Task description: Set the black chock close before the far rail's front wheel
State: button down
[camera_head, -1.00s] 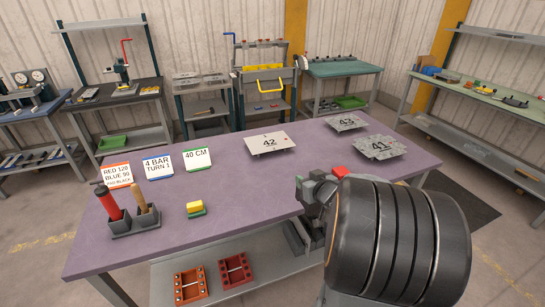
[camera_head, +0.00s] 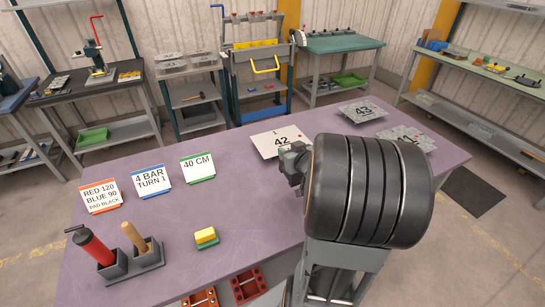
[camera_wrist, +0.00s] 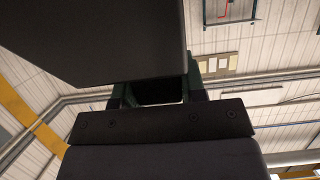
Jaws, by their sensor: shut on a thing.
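My gripper is mostly hidden behind my arm in the head view. In the wrist view my gripper (camera_wrist: 158,92) shows its dark palm and greenish fingers. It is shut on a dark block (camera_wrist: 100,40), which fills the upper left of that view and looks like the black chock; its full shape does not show. I see no other black chock in the head view. I cannot make out the far rail or its front wheel in either view.
Benches stand along the wall.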

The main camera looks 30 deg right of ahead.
jog(key=shift+w+a+f+p, duration=0.15)
jog(key=shift+w+f+p, duration=0.1)
jog(key=shift+w+f, duration=1.9)
jog(key=shift+w+a+f+p, duration=0.2)
jog(key=shift+w+f+p, duration=0.05)
jog(key=shift+w+f, duration=1.9)
jog(key=shift+w+a+f+p, duration=0.15)
jog(key=shift+w+f+p, duration=0.1)
jog(key=shift+w+f, duration=1.85)
jog(key=shift+w+f, duration=0.1)
jog(key=c, duration=0.7)
grip_release()
